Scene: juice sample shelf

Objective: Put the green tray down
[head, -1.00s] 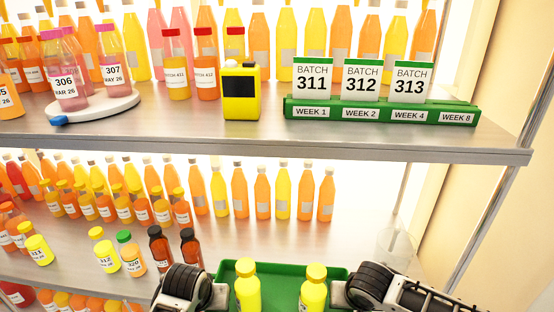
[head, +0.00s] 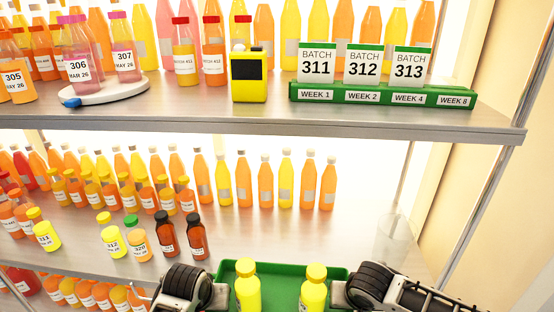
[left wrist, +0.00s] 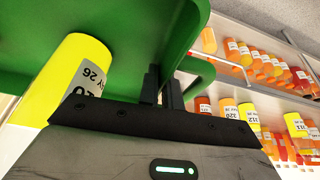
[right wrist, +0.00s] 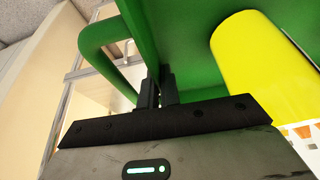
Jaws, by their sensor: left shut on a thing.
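The green tray (head: 288,270) is at the bottom of the head view, in front of the shelving, and two yellow bottles with yellow caps stand upright in it, a left one (head: 247,290) and a right one (head: 313,293). My left gripper (left wrist: 163,85) is shut on the tray's handle at its left end. My right gripper (right wrist: 156,88) is at the handle on the right end, its fingers closed on it. The tray's front edge is cut off by the picture. The wrist views show the tray side and one yellow bottle each.
The middle shelf (head: 300,235) has bare room in front of its back row of bottles. Small bottles, including two dark ones (head: 197,237), stand left of the tray. The upper shelf edge (head: 300,127) overhangs, holding a yellow device (head: 248,80) and a green sign rack (head: 380,95).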

